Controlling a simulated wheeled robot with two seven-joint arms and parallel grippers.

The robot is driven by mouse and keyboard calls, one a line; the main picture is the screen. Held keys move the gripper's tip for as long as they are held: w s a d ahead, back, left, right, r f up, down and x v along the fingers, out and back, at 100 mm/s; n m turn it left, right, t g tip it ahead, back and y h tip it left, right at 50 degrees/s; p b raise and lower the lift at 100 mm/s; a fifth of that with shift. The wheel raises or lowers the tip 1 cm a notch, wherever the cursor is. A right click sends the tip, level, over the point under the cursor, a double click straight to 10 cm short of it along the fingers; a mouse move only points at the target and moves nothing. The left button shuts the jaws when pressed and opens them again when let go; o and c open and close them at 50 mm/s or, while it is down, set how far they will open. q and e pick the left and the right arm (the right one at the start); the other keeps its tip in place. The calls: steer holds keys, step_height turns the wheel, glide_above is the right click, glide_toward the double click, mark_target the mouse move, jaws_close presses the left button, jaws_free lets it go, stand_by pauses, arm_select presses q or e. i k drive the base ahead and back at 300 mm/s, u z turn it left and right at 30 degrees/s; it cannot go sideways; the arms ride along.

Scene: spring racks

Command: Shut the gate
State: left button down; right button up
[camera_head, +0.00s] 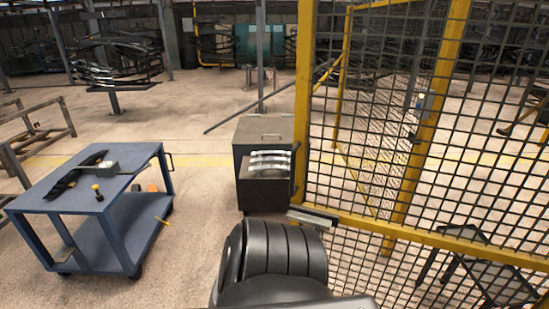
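The gate appears to be the yellow-framed panel of black wire mesh filling the right side. Its near upright (303,90) stands right of centre, and a yellow rail (430,231) runs from its foot to the right. A dark handle-like bar (295,172) is along the upright's left edge. Behind the mesh, another yellow post (424,130) carries small latch-like boxes (425,104). A gap of floor shows between the two posts. A black ribbed part, seemingly of my own arm, rises at bottom centre near the gate's lower corner. Neither gripper can be made out.
A dark metal cabinet (263,131) with silvery curved parts stands just left of the gate's upright. A blue cart (85,188) with small items stands at left. Black spring parts (110,62) hang on a rack behind. Open floor lies between cart and cabinet.

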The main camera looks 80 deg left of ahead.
mark_target(307, 9)
steer(key=k, duration=0.3)
steer(key=u, duration=1.55)
steer(key=i, duration=0.1)
steer(key=u, duration=0.3)
